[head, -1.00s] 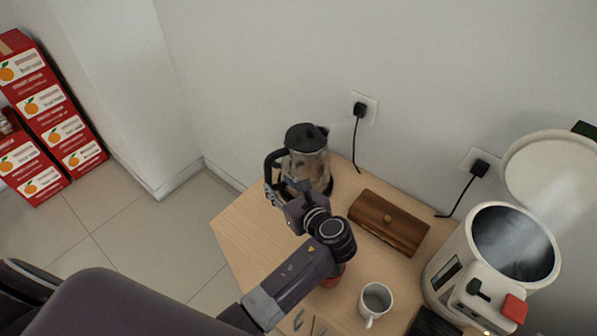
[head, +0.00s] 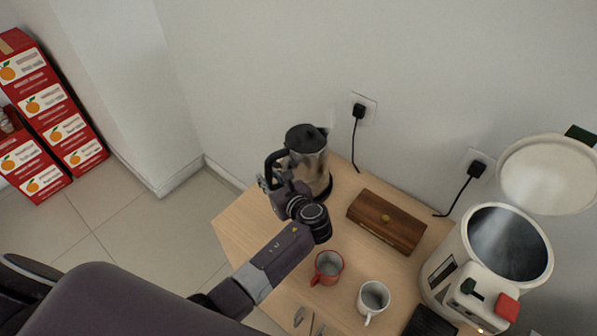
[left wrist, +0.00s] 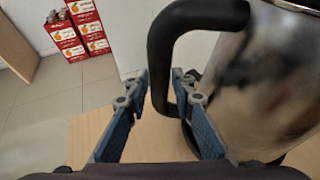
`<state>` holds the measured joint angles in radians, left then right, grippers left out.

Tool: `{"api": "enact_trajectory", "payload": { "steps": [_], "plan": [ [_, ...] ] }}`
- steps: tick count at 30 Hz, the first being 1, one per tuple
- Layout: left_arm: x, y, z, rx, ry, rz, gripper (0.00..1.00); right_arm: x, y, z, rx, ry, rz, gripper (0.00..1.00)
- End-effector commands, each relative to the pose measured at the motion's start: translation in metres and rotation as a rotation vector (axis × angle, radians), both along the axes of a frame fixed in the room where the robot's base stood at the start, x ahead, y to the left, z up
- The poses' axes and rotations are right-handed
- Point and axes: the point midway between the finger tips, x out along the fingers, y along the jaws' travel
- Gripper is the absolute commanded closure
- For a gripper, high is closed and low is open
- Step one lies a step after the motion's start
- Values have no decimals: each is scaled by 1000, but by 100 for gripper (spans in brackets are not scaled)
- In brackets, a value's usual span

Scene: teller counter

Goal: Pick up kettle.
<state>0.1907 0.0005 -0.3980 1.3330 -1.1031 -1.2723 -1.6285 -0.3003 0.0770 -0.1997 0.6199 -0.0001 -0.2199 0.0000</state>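The kettle (head: 312,165) has a shiny metal body, a black lid and a black handle, and stands upright on the wooden counter against the wall. In the head view my left gripper (head: 268,184) is low beside the handle, partly hidden by my own wrist. In the left wrist view the kettle's metal body (left wrist: 275,85) fills the right side. My left gripper (left wrist: 158,90) is open there, with one blue finger on each side of the black handle's lower part. I cannot tell whether either finger touches it. My right gripper is not in view.
A wooden box (head: 386,222) lies right of the kettle. A red mug (head: 327,268) and a white mug (head: 373,298) stand nearer, close to my arm. A large white cooker (head: 450,255) with its lid raised is at right. Wall plugs and cords are behind.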

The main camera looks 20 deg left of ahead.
Motion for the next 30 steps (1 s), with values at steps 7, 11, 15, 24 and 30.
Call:
{"api": "enact_trajectory", "payload": {
  "steps": [7, 11, 15, 24, 30],
  "plan": [
    [0, 0, 0, -1, 1, 0, 100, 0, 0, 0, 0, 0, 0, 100],
    [0, 0, 0, -1, 0, 0, 100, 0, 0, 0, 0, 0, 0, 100],
    [0, -1, 0, -2, 0, -1, 100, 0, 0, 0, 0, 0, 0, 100],
    [3, -1, 5, -2, -14, 0, 100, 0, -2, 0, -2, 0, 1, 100],
    [3, -1, 8, -1, -14, -1, 100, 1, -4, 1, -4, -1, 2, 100]
  ]
}}
